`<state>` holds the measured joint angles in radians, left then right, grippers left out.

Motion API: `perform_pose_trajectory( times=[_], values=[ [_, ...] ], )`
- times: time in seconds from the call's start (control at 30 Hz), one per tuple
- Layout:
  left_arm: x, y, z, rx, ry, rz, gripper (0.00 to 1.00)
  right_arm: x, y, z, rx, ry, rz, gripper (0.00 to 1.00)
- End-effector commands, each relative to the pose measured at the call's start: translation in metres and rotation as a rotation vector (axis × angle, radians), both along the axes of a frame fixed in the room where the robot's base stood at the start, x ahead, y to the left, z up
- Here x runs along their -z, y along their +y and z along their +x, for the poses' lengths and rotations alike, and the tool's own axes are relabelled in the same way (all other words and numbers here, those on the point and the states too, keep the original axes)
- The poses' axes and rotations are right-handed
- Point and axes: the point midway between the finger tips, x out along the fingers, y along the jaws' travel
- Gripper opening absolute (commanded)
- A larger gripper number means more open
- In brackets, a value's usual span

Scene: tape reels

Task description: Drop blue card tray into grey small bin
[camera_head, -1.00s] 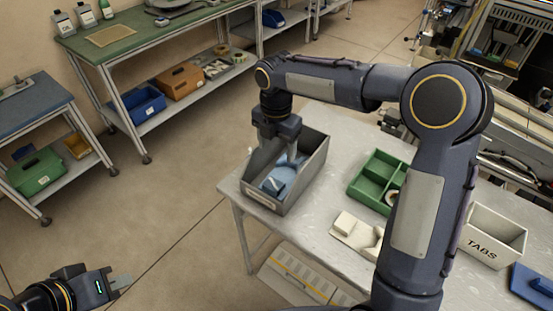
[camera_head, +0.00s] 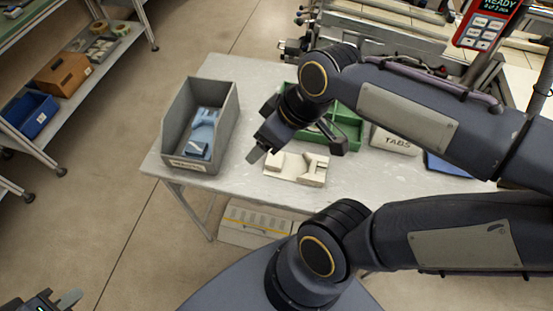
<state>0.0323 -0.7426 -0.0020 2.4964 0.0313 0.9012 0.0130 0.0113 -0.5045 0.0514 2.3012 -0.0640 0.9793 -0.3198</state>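The light blue card tray (camera_head: 204,124) lies inside the grey small bin (camera_head: 226,121), tilted against the bin's floor or walls; I cannot tell exactly how it rests. The bin stands on the left part of the light table. My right gripper (camera_head: 297,152) is to the right of the bin, above the table near a cream tray. It is empty and looks open, with one pale fingertip plain to see and the other side dark. My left gripper (camera_head: 66,299) shows only in part at the bottom left corner, away from the table; its opening is not clear.
A cream tray (camera_head: 298,170), a green divided tray (camera_head: 345,118), a white TABS bin (camera_head: 394,141) and a blue item (camera_head: 445,166) are on the table (camera_head: 250,190). My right arm hides part of them. A shelf stands at far left.

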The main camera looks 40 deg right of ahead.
Motion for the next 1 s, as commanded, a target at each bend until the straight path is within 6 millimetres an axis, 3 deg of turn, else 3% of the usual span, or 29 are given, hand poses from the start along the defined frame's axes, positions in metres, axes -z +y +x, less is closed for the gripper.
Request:
perform_pose_trajectory(
  times=[0.1, 0.27, 0.9, 1.0],
  values=[
    [0.0, 0.0, 0.0, 0.0, 0.0, 0.0, 0.0, 0.012, 0.005, -0.027, 0.246, -0.001, 0.148, 0.68],
    [0.0, 0.0, 0.0, 0.0, 0.0, 0.0, 0.0, 0.021, 0.009, -0.039, 0.396, 0.008, 0.249, 0.68],
    [0.0, 0.0, 0.0, 0.0, 0.0, 0.0, 0.0, 0.022, 0.01, -0.04, 0.409, 0.011, 0.258, 0.68],
    [0.0, 0.0, 0.0, 0.0, 0.0, 0.0, 0.0, 0.022, 0.01, -0.04, 0.409, 0.011, 0.258, 0.56]
  ],
)
